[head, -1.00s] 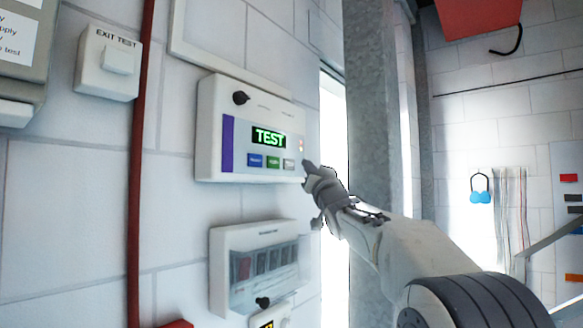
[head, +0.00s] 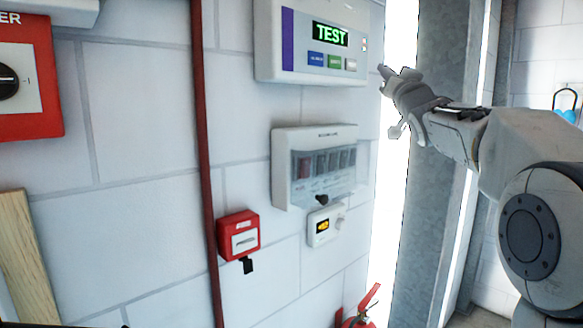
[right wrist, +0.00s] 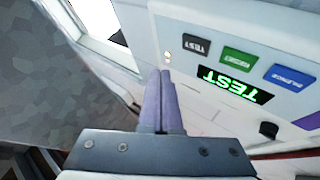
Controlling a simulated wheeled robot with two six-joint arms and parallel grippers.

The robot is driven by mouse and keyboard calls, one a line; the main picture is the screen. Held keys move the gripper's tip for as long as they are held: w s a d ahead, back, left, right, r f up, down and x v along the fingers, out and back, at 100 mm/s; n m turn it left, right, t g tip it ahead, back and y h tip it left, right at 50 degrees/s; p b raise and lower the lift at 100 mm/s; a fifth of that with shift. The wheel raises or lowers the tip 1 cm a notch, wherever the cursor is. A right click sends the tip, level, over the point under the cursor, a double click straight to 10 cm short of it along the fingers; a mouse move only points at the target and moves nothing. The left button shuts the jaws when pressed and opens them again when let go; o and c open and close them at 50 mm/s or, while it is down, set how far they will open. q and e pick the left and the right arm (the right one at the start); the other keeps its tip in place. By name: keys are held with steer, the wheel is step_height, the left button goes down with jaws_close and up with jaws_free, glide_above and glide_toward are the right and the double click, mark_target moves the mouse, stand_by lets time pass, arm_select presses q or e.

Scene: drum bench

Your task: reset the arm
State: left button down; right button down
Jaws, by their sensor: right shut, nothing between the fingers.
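My right gripper (head: 384,72) is shut and empty. In the head view it is raised just right of a white control panel (head: 272,40) on the wall, whose green display reads TEST. The panel has a blue, a green and a grey button in a row under the display. In the right wrist view the shut fingers (right wrist: 160,75) point toward the edge of the same panel (right wrist: 200,75), beside two small indicator lights. I cannot tell whether the fingertips touch it. My left gripper is not in view.
A red pipe (head: 205,150) runs down the wall. A grey metal column (head: 425,190) stands behind my right arm.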

steer(key=s+a+f+g+h, duration=0.2)
steer(key=f+g, duration=0.8)
steer(key=f, duration=2.3)
steer(key=s+a+f+n+g+y, duration=0.1)
steer(key=s+a+f+g, duration=0.25)
steer(key=s+f, duration=0.8)
steer(key=s+a+f+n+g+y, duration=0.1)
steer(key=s+a+f+n+g, duration=0.15)
steer(key=s+f+g, duration=0.8)
steer(key=s+a+f+n+b, duration=0.3)
steer(key=s+a+f+b, duration=0.1)
steer(key=s+a, duration=0.3)
steer(key=s+a+f+n+y+b, duration=0.1)
steer(key=s+a+f+n+b, duration=0.2)
steer(key=s, duration=0.9)
steer(key=a+f+b, duration=0.1)
steer(key=a+b, duration=0.2)
steer(key=shift+s+a+t+b, duration=0.25)
steer(key=shift+a+t+b, duration=0.05)
steer(key=shift+a+t, duration=0.1)
steer(key=shift+n, duration=0.25)
